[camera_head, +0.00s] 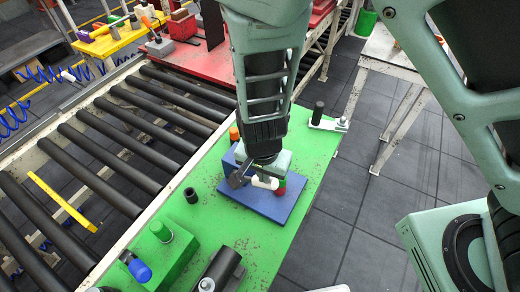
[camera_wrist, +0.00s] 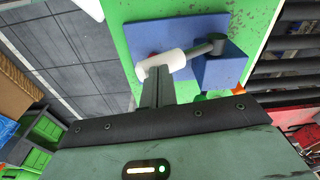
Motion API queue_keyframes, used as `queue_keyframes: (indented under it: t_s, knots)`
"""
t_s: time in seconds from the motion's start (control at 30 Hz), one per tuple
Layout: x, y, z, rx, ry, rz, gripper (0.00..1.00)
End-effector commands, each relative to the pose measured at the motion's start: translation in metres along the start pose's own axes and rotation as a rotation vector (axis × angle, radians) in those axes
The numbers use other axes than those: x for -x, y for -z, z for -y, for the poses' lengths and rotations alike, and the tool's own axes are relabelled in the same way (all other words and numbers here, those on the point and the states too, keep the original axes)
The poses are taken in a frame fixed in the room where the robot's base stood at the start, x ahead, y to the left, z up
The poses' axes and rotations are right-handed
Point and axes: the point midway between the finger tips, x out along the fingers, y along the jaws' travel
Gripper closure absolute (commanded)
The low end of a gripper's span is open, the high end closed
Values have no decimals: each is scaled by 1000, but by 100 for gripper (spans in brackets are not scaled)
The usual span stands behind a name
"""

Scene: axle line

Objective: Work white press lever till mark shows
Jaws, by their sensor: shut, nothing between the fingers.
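The press stands on a blue base plate (camera_head: 266,205) on the green bench. Its lever has a white handle (camera_head: 264,182), which also shows in the wrist view (camera_wrist: 161,63). A dark rod (camera_wrist: 203,48) joins the handle to a pivot at the blue block (camera_wrist: 225,66). My gripper (camera_wrist: 157,84) is shut and empty, with its fingertips at the white handle; I cannot tell whether they touch it. In the head view my wrist hides much of the press. A small red and green part (camera_head: 281,186) shows just right of the handle; I cannot tell whether it is the mark.
A green block with a knob (camera_head: 165,245), a black ring (camera_head: 190,195) and a dark cylinder (camera_head: 220,270) are on the green bench (camera_head: 215,228) nearer me. A black post on a pale bracket (camera_head: 325,122) stands at the far right. A roller conveyor (camera_head: 115,140) runs along the left.

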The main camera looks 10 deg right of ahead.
Motion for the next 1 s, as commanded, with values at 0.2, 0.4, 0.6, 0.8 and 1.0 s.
queue_keyframes:
  t_s: [0.2,0.4,0.6,0.8,1.0]
  knots:
    - [-16,0,0,0,1,-1,100]
    - [-14,0,0,0,1,-1,100]
    - [-17,0,0,0,0,0,100]
    - [-37,-2,0,0,-1,0,100]
    - [-50,-3,0,0,1,0,100]
